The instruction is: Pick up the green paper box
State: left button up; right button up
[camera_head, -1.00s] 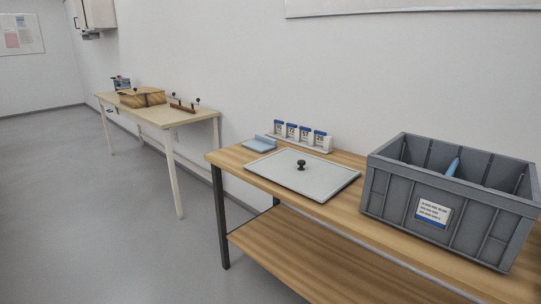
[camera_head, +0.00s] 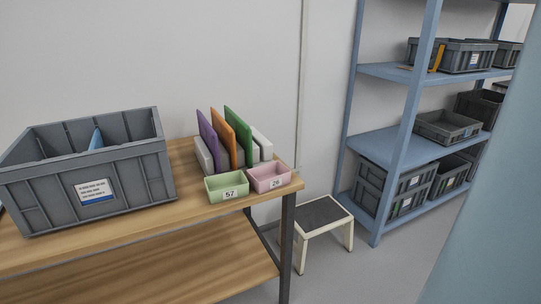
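A small light green box (camera_head: 214,191) with a white label reading 57 stands upright on the wooden table, near its front right. It is open at the top. A pink box (camera_head: 262,183) of similar size, with a label that seems to read 28, stands close to its right. Neither of my grippers is in view.
A large grey crate (camera_head: 130,175) stands on the table's left part. Purple, orange and green upright panels (camera_head: 239,137) stand behind the small boxes. A step stool (camera_head: 321,215) and a blue shelf rack (camera_head: 400,73) with grey crates are to the right. A pale blue surface fills the right edge.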

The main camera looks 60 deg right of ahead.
aim_at(232, 185)
jog(key=z, duration=1.45)
